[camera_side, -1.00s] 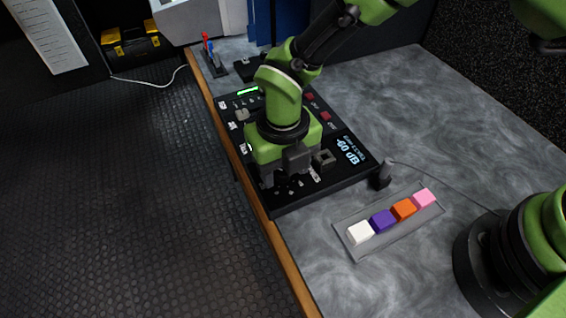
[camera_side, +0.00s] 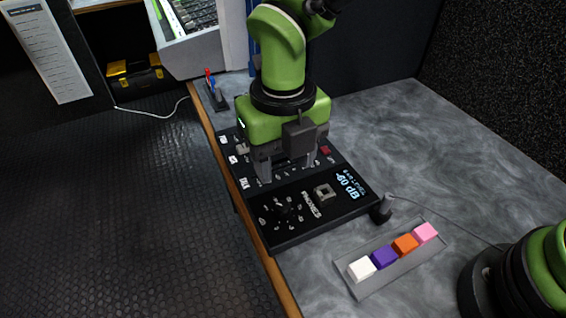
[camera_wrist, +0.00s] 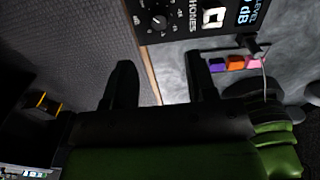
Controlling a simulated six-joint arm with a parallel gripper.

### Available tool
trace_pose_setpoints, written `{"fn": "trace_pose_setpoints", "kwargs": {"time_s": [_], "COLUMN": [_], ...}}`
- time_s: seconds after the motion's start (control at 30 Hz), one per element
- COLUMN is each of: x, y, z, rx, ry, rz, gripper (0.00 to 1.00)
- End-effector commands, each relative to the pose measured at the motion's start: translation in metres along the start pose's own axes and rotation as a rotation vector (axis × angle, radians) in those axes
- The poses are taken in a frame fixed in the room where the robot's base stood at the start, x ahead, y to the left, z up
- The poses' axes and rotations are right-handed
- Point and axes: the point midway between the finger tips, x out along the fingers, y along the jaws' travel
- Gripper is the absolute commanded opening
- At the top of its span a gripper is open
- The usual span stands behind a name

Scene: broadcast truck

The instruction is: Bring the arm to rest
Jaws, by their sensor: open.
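My green and black gripper (camera_side: 289,172) is over the black control panel (camera_side: 336,216), with its two grey fingers apart and nothing seen between them. In the wrist view my gripper (camera_wrist: 160,84) shows two dark fingers spread apart, with the desk edge between them. The panel's display reads -60 dB, and a square grey knob (camera_side: 323,192) sits near a PHONES label. My gripper hides part of the panel's far half. I cannot tell whether the fingertips touch the panel.
A grey tray (camera_side: 378,284) holds white (camera_side: 361,268), purple (camera_side: 384,256), orange (camera_side: 405,244) and pink (camera_side: 426,232) blocks in a row. A small black stand with a cable (camera_side: 381,208) is beside the panel. Red and blue pens (camera_side: 210,82) stand at the back.

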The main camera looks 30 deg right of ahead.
Motion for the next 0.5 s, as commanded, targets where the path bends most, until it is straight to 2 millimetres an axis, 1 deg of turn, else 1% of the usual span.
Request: {"fn": "trace_pose_setpoints", "kwargs": {"time_s": [0.37,0.47,0.5], "x": [-0.002,-0.017,-0.028], "y": [-0.001,-0.010,-0.017], "z": [0.001,0.003,0.004], "rx": [0.017,0.137,0.227], "ry": [-0.002,-0.016,-0.026], "rz": [0.003,0.024,0.040], "gripper": [0.52,0.52,0.52]}}
